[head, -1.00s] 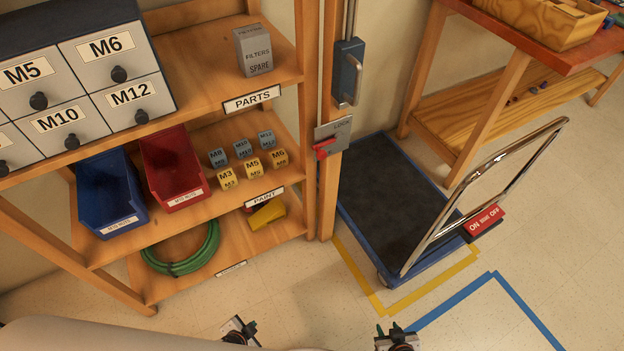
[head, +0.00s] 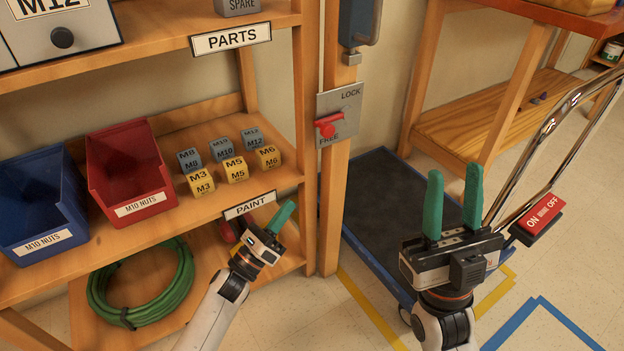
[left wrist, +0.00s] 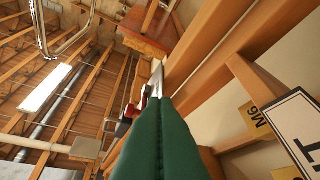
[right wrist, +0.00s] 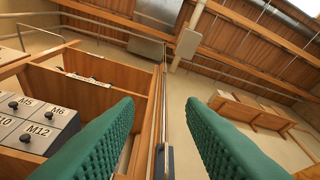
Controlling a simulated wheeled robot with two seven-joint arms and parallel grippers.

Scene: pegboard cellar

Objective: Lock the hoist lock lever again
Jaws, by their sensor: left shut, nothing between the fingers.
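The hoist lock lever (head: 327,126) is red, on a grey metal plate (head: 350,104) fixed to the wooden post. The plate reads LOCK at the top and FREE at the bottom. The lever's red end sits low on the plate, just above FREE. In the left wrist view a red part, apparently the lever (left wrist: 145,97), shows beyond the fingers. My left gripper (head: 287,212) is shut and empty, in front of the shelf edge, below and left of the lever and apart from it. My right gripper (head: 453,205) is open and empty, to the right above the cart.
The wooden post (head: 331,215) stands beside a shelf with red (head: 128,175) and blue (head: 35,205) bins, lettered blocks and a green hose (head: 140,290). A flat cart (head: 375,190) with a chrome handle and red brake block (head: 538,218) stands right. A blue housing (head: 358,22) hangs above the plate.

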